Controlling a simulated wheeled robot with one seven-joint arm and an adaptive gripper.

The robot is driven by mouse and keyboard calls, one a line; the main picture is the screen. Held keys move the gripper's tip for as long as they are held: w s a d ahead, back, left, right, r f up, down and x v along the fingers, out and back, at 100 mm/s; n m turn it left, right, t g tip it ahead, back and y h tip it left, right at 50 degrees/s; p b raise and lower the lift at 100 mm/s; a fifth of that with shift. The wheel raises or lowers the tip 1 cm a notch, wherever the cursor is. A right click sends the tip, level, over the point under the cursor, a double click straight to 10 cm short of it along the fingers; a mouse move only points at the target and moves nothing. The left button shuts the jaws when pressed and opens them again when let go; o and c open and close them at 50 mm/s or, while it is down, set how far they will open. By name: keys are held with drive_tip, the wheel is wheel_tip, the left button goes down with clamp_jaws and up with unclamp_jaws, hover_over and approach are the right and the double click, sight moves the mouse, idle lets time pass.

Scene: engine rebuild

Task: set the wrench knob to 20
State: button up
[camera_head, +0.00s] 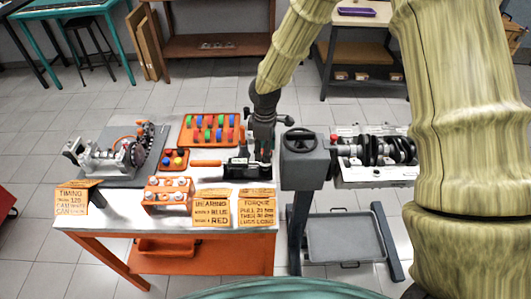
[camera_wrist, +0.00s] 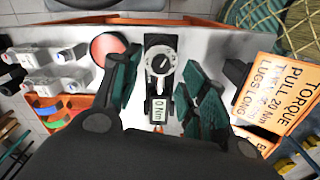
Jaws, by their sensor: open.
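The wrench (camera_head: 238,167) lies on the white bench top, its orange handle (camera_head: 206,163) pointing left in the head view. In the wrist view its round white knob (camera_wrist: 160,64) with a dark pointer faces me, and a small readout (camera_wrist: 159,108) below shows 0 Nm. My gripper (camera_wrist: 158,78) is open, with one green-padded finger on each side of the knob. I see no clear contact between fingers and knob. In the head view my gripper (camera_head: 262,125) is above the wrench's right part, hiding some of it.
A torque card (camera_head: 257,209) stands at the front edge, close to the right finger in the wrist view. A bearing card (camera_head: 212,210), an orange block with white pegs (camera_head: 168,192) and an orange tray of coloured pieces (camera_head: 211,131) are nearby. A grey handwheel unit (camera_head: 302,160) stands right.

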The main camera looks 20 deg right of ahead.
drive_tip(key=shift+w+f, duration=0.25)
drive_tip(key=shift+f, duration=0.3)
drive_tip(key=shift+w+f, duration=0.25)
drive_tip(key=shift+f, duration=0.3)
drive_tip(key=shift+s+d+f, duration=0.1)
drive_tip(key=shift+s+f, duration=0.05)
drive_tip(key=shift+s+p, duration=0.3)
drive_tip(key=shift+s+r, duration=0.25)
drive_tip(key=shift+s, duration=0.3)
drive_tip(key=shift+w+f, duration=0.5)
drive_tip(key=shift+w, duration=0.05)
drive_tip(key=shift+w+f, duration=0.1)
drive_tip(key=shift+w, duration=0.05)
drive_tip(key=shift+c, duration=1.2)
drive_tip(key=shift+s+r, duration=0.35)
drive_tip(key=shift+s, duration=0.05)
clamp_jaws()
drive_tip(key=shift+w+f, duration=0.2)
drive_tip(key=shift+s+m, duration=0.1)
drive_tip(key=shift+m, duration=0.2)
